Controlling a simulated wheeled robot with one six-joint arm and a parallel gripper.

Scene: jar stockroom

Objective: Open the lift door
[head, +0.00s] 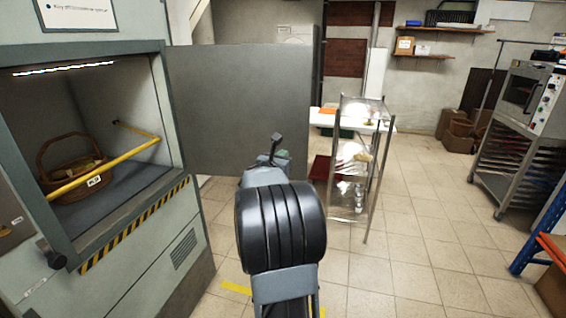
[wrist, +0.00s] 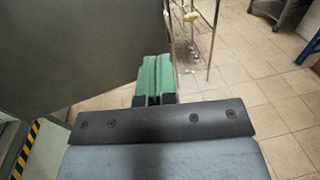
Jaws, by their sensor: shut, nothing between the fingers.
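The lift (head: 130,240) stands at the left of the head view. Its grey door (head: 238,105) is swung outward, away from the opening, and hangs to the right of it. The door also fills the upper left of the wrist view (wrist: 75,50). Inside the lift sits a wicker basket (head: 82,195) with a small tag, behind a yellow bar (head: 100,172). My gripper (head: 272,160) is beyond my dark arm link, near the lower right edge of the door. In the wrist view its green fingers (wrist: 155,75) are together and empty. Whether they touch the door I cannot tell.
A wire rack (head: 360,160) with shiny items stands right of the door. An oven on a trolley (head: 515,125) and a blue-and-orange shelf (head: 548,240) are at the right. Tiled floor (head: 430,240) between them is clear.

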